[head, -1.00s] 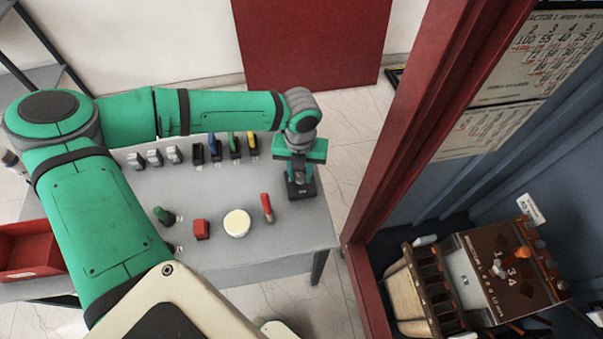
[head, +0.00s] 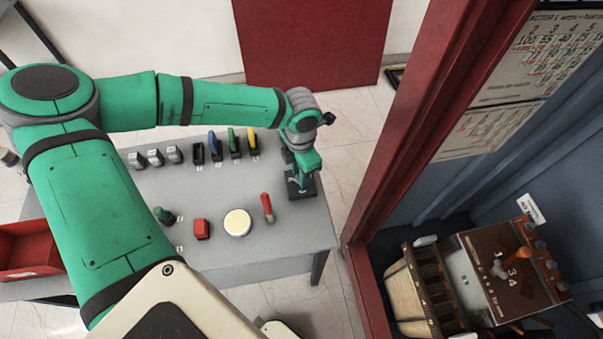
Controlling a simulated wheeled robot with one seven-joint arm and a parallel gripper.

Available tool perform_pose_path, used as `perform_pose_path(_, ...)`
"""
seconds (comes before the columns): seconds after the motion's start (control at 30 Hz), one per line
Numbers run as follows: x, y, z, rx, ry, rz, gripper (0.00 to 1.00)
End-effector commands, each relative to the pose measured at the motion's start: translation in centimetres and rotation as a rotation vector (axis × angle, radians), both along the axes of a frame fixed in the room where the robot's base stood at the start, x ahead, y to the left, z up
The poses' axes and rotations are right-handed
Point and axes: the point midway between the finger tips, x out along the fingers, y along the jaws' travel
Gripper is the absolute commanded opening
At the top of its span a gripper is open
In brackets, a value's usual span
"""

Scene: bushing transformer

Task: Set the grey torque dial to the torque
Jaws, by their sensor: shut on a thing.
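My gripper (head: 303,177) points down at the far right corner of the grey table and is shut on the grey torque dial. The dial sits on a small black base (head: 305,192) and is mostly hidden by the fingers. The jaws are turned so that I see them nearly edge-on. The dial's marks and its setting are too small to read.
The grey table (head: 285,240) also holds a red-handled tool (head: 267,207), a round cream-topped piece (head: 237,223), a red block (head: 202,229) and several coloured handles at the back. A red cabinet frame (head: 405,140) stands right; inside is a brown-topped transformer (head: 500,285).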

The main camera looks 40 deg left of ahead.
Motion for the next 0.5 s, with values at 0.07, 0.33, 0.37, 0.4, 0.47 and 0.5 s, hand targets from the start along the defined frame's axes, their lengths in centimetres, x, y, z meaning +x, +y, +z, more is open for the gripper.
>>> perform_pose_path(0.07, 0.02, 0.03, 0.04, 0.002, 0.000, -0.072, 0.04)
perform_pose_path(0.33, 0.04, 0.00, 0.03, 0.000, -0.001, -0.328, 0.04)
perform_pose_path(0.37, 0.04, 0.00, 0.03, 0.000, -0.001, -0.356, 0.04)
perform_pose_path(0.4, 0.04, 0.00, 0.03, 0.001, 0.000, -0.393, 0.04)
perform_pose_path(0.47, 0.04, 0.01, 0.04, 0.001, 0.000, -0.448, 0.04)
perform_pose_path(0.5, 0.04, 0.01, 0.04, 0.001, 0.000, -0.484, 0.04)
